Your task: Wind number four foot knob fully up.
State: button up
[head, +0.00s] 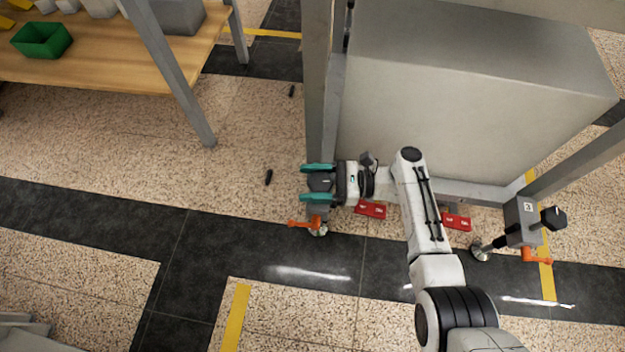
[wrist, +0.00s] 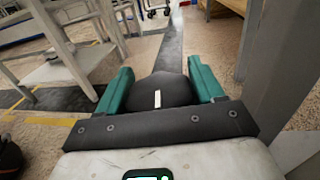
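A dark foot knob (wrist: 160,92) with a white mark on top sits between the teal fingers of my gripper in the wrist view. My gripper (head: 317,182) is at the lower end of the left frame leg in the head view, with one finger on each side of this knob (head: 321,184). The knob fills the space between the fingers, which look closed on its sides. Below are an orange lever (head: 303,223) and a round foot pad (head: 318,231) on the floor. My gripper hides this foot's bracket and any number on it.
Another foot at the right has a numbered grey bracket (head: 523,222), a dark knob (head: 554,218) and an orange lever (head: 537,255). Red blocks (head: 370,210) lie under the large grey box (head: 470,110). A wooden table (head: 110,62) stands at upper left. Dark small items (head: 268,177) lie on open floor.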

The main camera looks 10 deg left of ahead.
jog(key=shift+o, duration=1.2)
jog(key=w+d, duration=0.1)
jog(key=d, duration=0.9)
jog(key=shift+d, duration=0.35)
jog(key=shift+w, duration=0.1)
